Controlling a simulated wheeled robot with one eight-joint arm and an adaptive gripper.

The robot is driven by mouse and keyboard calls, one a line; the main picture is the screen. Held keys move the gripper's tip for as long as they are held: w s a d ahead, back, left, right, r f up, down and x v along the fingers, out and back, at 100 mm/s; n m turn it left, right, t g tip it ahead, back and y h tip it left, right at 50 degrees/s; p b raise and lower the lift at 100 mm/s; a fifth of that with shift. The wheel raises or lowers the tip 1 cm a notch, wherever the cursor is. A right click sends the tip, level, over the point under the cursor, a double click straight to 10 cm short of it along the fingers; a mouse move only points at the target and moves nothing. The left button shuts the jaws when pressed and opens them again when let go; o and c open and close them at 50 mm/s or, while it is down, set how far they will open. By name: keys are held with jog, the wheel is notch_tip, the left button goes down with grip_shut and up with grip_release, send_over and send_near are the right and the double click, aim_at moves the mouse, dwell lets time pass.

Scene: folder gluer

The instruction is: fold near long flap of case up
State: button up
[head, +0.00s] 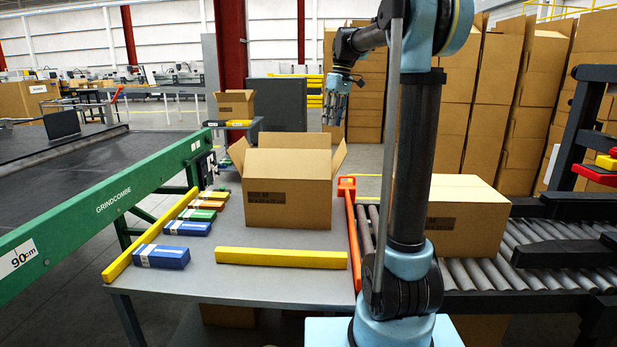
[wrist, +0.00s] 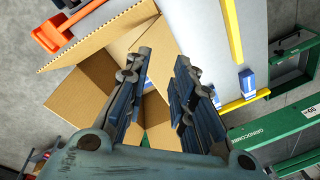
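The case (head: 288,204) is an open brown carton on the grey table. In the head view its far long flap (head: 295,141) stands up and its left (head: 238,153) and right (head: 340,156) short flaps lean outward. My gripper (head: 334,115) hangs above the case's right side, fingers down, apart from the cardboard. In the wrist view my gripper (wrist: 165,58) has its fingers spread with nothing between them. The case (wrist: 85,95) lies below, partly hidden by the fingers.
A yellow bar (head: 281,258) lies in front of the case. Another yellow bar (head: 150,238) and several small packs, including a blue one (head: 162,256), lie left. An orange bar (head: 352,235) stands right, beside a roller conveyor (head: 510,265) with a closed carton (head: 462,215). A green-sided conveyor (head: 100,205) is left.

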jog(key=s+d+f+m+t, duration=0.1)
jog(key=s+d+f+m, duration=0.2)
jog(key=s+f, duration=0.7)
jog(key=s+d+f+m+t+h, duration=0.1)
jog(key=s+d+f+m, duration=0.1)
jog(key=s+f, duration=0.8)
jog(key=s+d+f+m, duration=0.3)
jog(key=s+f, duration=0.7)
jog(key=s, duration=0.8)
jog(key=shift+d+m+t+h, duration=0.3)
jog(key=shift+d+t+h, duration=0.1)
jog(key=shift+d, duration=0.5)
jog(key=shift+f, duration=0.1)
